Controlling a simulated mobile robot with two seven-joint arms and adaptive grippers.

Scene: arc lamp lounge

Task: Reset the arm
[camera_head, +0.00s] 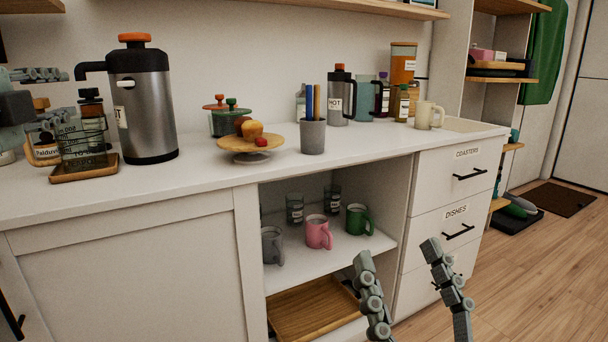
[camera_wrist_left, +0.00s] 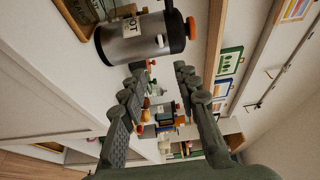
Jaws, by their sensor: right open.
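My left gripper (camera_head: 70,101) is at the far left of the head view, over the counter and close to the jars and glass there. In the left wrist view my left gripper (camera_wrist_left: 160,67) shows its two fingers apart with nothing held between them. My right gripper (camera_head: 397,255) points up from the bottom of the head view, in front of the cabinet's open shelf and drawers. Its two fingers are wide apart and empty. Most of both arms is out of view.
On the counter (camera_head: 370,151) stand a large steel dispenser (camera_head: 143,105), a glass (camera_head: 83,140) on a wooden coaster, a cake stand (camera_head: 249,143) and a grey cup (camera_head: 312,138). Mugs, including a pink one (camera_head: 318,232), stand on the shelf below.

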